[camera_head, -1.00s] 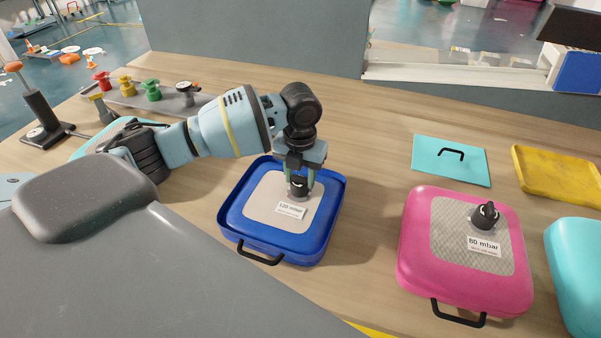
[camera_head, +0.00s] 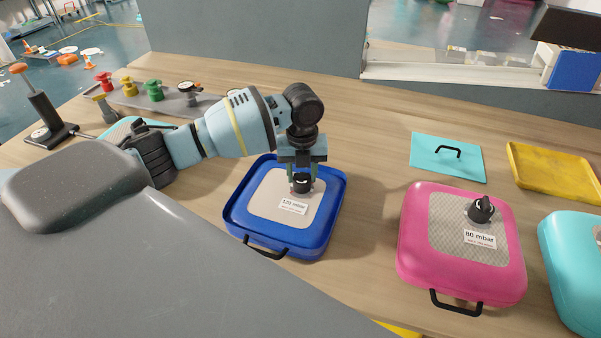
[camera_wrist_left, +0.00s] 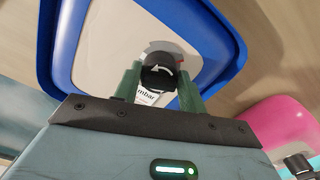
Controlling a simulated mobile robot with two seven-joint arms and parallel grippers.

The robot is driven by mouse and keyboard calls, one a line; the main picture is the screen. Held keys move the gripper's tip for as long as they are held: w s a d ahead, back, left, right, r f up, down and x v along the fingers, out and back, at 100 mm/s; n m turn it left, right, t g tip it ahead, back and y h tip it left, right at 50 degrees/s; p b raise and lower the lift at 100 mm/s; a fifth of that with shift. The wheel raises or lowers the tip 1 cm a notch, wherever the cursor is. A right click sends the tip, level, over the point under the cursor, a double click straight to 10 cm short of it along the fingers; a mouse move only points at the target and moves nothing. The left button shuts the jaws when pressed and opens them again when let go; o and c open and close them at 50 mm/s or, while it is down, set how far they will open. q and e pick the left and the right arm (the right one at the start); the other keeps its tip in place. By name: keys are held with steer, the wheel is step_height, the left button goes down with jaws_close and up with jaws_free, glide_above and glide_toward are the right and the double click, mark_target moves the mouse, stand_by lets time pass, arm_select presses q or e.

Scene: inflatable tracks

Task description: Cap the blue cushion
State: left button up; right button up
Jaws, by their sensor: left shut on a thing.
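The blue cushion (camera_head: 318,235) lies in the middle of the bench, with a pale patch and a label that seems to read 120 mbar. A black cap (camera_head: 301,183) with a white curved arrow sits at the valve place on the patch. My left gripper (camera_head: 301,176) points down over the patch. Its green fingers are shut on the black cap, one on each side, as the left wrist view shows the cap (camera_wrist_left: 160,75) between them. The cap hides the valve under it, so I cannot tell how firmly it is seated. My right gripper is not in view.
A pink cushion (camera_head: 415,240) marked 80 mbar, with its own black cap (camera_head: 481,209), lies to the right. Beyond are a turquoise cushion (camera_head: 570,265), a turquoise panel (camera_head: 447,157) and a yellow tray (camera_head: 555,174). A rack (camera_head: 185,104) with coloured caps and a hand pump (camera_head: 42,115) stand at left.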

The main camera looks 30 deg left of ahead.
arm_select(q)
steer(key=shift+n, duration=0.4)
steer(key=n, duration=0.4)
steer(key=shift+n, duration=0.3)
steer(key=shift+s+n, duration=0.1)
steer(key=shift+n, duration=0.3)
steer(key=n, duration=0.4)
steer(key=shift+a, duration=0.1)
steer(key=o, duration=1.1)
steer(key=shift+o, duration=0.2)
